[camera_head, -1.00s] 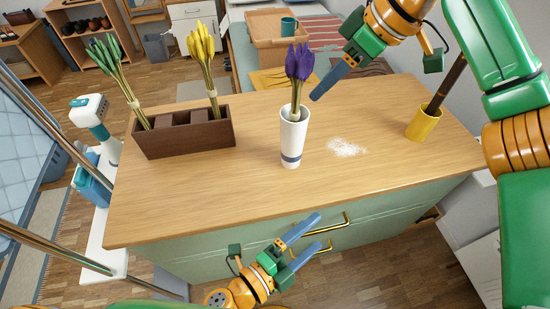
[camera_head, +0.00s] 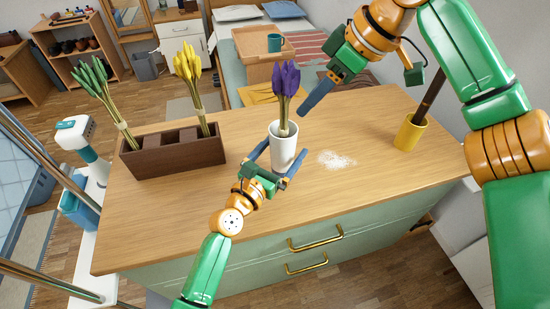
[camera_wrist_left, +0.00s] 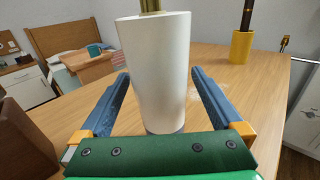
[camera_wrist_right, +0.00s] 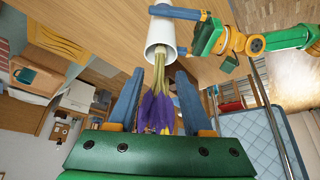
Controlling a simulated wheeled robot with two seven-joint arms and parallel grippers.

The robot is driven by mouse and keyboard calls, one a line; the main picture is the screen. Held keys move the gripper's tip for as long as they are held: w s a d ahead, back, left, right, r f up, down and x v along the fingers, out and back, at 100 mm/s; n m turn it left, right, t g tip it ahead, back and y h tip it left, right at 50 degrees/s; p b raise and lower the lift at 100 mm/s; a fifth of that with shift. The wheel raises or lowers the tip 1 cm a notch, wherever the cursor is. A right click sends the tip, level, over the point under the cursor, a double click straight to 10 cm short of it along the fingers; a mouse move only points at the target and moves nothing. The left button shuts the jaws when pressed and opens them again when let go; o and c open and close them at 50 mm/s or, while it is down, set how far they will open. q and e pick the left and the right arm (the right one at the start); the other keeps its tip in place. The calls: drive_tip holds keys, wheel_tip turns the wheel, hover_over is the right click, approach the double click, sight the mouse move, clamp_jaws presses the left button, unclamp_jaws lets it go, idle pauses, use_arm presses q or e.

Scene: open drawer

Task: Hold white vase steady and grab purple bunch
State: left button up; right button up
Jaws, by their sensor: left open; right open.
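The white vase (camera_head: 284,146) stands upright on the wooden counter, with the purple bunch (camera_head: 286,80) in it. My left gripper (camera_head: 277,164) is open, with a finger on either side of the vase's lower part. In the left wrist view the vase (camera_wrist_left: 157,70) stands between the open fingers, with a gap on each side. My right gripper (camera_head: 318,95) is open, to the right of the purple bunch. In the right wrist view the purple flower heads (camera_wrist_right: 156,108) lie between and beyond its open fingers, and the vase (camera_wrist_right: 161,38) shows above.
A brown planter box (camera_head: 173,151) at the left holds a green bunch (camera_head: 102,95) and a yellow bunch (camera_head: 190,75). A yellow cup (camera_head: 410,133) with a dark stick stands at the right. White powder (camera_head: 337,160) lies on the counter right of the vase.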

use_arm(q)
clamp_jaws()
idle(0.3)
idle(0.6)
